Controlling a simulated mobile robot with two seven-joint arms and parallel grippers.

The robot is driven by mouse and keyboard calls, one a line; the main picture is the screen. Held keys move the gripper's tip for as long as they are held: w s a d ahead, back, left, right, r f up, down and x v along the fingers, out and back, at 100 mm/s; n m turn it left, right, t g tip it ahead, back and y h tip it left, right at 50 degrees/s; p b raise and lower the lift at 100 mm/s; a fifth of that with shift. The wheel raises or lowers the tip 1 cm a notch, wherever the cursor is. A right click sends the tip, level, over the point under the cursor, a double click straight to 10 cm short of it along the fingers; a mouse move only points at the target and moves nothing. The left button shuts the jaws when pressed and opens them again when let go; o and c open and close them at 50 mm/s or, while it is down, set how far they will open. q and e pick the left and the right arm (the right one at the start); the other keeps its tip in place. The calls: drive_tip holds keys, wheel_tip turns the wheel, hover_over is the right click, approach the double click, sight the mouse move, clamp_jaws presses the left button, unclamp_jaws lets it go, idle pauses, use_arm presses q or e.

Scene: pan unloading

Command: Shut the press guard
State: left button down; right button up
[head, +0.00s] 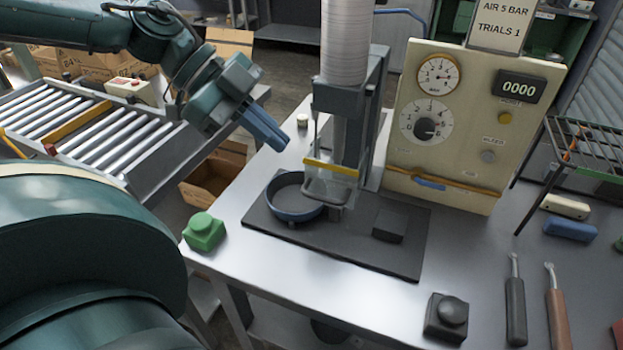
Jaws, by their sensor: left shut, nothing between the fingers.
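The press (349,95) stands at the back of the metal table, with a pale ribbed cylinder on top. Its guard (331,168) is a clear panel with a yellow strip, at the front of the press. I cannot tell how far its lower edge is from the base. A round dark blue pan (292,212) sits on the black base mat, partly behind the guard's left side. My left gripper (272,138) is shut and empty, in the air to the left of the guard and apart from it. My right gripper is not in view.
A cream control panel (408,110) with gauges stands right of the press. Two handled tools (515,305) lie at right. A roller conveyor (85,137) is at left.

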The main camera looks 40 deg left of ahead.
use_arm(q)
hover_over(330, 200)
drive_tip(key=s+a, duration=0.2)
wheel_tip(330, 200, down, 6)
drive_tip(key=f, duration=0.3)
drive_tip(key=shift+w+a, duration=0.35)
drive_tip(key=shift+f, duration=0.15)
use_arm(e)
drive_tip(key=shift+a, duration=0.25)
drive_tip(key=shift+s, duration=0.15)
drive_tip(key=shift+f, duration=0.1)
